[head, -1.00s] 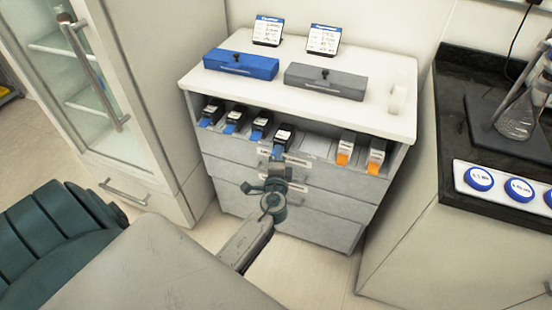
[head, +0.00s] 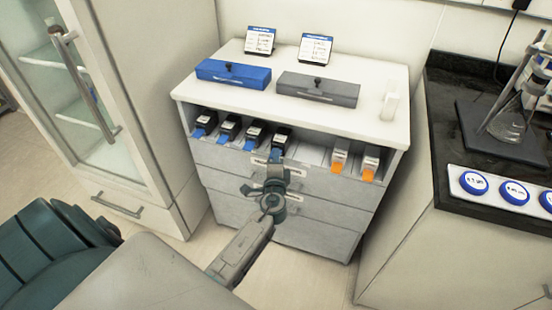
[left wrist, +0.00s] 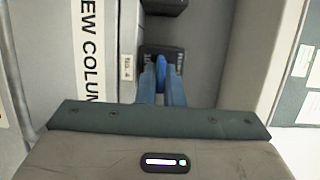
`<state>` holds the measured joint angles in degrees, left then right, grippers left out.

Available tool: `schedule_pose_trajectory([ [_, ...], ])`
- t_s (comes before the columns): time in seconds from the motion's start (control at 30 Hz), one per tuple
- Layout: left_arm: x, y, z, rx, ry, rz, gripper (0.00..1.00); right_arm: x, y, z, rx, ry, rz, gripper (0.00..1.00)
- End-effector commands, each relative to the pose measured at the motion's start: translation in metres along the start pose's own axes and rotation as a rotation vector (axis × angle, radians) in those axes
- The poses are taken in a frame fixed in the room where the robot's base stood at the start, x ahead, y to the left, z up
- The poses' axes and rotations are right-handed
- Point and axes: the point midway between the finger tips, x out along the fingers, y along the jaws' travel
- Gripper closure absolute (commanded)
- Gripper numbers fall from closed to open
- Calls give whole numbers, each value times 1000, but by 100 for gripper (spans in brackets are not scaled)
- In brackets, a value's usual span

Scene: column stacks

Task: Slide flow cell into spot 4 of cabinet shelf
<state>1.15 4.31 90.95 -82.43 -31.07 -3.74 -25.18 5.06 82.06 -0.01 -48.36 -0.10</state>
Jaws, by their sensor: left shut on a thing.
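The flow cell (head: 282,138) is a dark cartridge with a blue front tab. It sits in the cabinet shelf (head: 312,150), fourth from the left, roughly in line with its neighbours. My left gripper (head: 272,162) is in front of the shelf, shut on the blue tab. In the left wrist view the fingers (left wrist: 161,88) pinch the blue tab, with the dark body of the flow cell (left wrist: 162,54) beyond, beside a small "No. 4" label (left wrist: 127,67). The fingers partly hide the tab, and its inner end is hidden. My right gripper is not in view.
Blue-tabbed flow cells (head: 254,133) stand to the left; two orange-tabbed ones (head: 340,160) stand to the right past an empty stretch. A blue box (head: 232,74) and grey box (head: 318,87) lie on the cabinet top. A dark bench (head: 450,140) is at right.

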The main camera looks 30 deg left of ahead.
Motion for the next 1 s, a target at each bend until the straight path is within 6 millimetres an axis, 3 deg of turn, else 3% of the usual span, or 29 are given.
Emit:
schedule_pose_trajectory([
  [0.43, 0, 0, 0, 0, 0, -1, 100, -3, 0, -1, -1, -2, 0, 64],
  [0.47, 0, 0, 0, 0, 0, -1, 87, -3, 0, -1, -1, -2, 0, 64],
  [0.57, 0, 0, 0, 0, 0, -1, 68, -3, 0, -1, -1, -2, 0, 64],
  [0.87, -1, 2, 0, 0, 0, 1, 68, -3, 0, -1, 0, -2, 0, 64],
  [1.0, -14, 3, 0, -1, 1, 2, 68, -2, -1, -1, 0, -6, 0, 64],
])
